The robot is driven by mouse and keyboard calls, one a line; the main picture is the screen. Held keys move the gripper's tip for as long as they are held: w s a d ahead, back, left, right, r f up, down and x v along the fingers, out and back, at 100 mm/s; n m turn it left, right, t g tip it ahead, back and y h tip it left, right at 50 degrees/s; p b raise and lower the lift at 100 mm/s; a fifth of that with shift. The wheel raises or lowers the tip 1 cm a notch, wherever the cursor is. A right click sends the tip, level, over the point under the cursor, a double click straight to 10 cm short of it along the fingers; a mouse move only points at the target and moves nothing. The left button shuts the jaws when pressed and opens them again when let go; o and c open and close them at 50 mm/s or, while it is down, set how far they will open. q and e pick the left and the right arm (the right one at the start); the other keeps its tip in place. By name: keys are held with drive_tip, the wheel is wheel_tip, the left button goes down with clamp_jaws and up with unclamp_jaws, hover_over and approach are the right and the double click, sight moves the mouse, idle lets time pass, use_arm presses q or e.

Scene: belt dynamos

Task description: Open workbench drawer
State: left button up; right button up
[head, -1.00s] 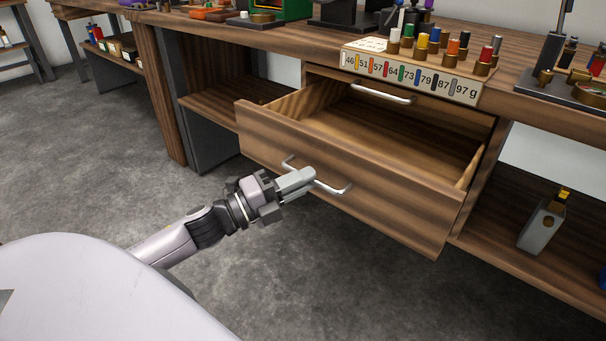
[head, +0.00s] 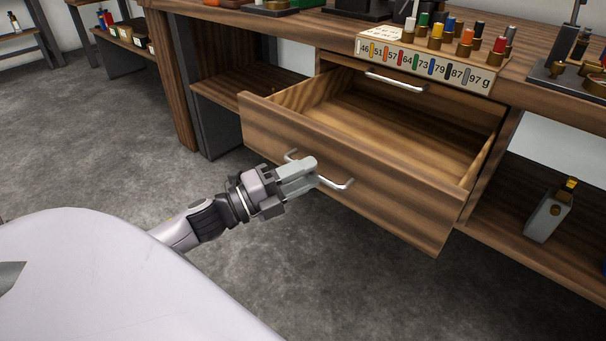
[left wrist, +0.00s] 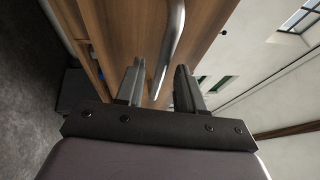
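The wooden workbench drawer (head: 350,180) is pulled well out, and its empty inside shows from above. A silver bar handle (head: 335,184) is on its front. My left gripper (head: 306,172) is at the left part of this handle. In the left wrist view the handle (left wrist: 173,40) runs between the two parted fingers (left wrist: 160,85), with some gap beside it. The fingers look open around the bar, not clamped on it. The drawer's wood front (left wrist: 125,30) lies just beyond.
A second handle (head: 395,81) is on the bench front behind the open drawer. A rack of numbered coloured pegs (head: 430,60) stands on the bench top above. A grey metal item (head: 548,215) stands on the lower right shelf. The floor in front is clear.

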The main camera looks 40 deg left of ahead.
use_arm(q)
drive_tip(key=shift+s, duration=0.1)
use_arm(e)
drive_tip(key=shift+r, duration=0.15)
use_arm(q)
drive_tip(key=p+v, duration=0.1)
drive_tip(key=v, duration=0.6)
use_arm(e)
drive_tip(key=shift+s+d, duration=0.1)
drive_tip(key=shift+d, duration=0.2)
use_arm(q)
drive_tip(key=shift+f, duration=0.1)
idle(0.3)
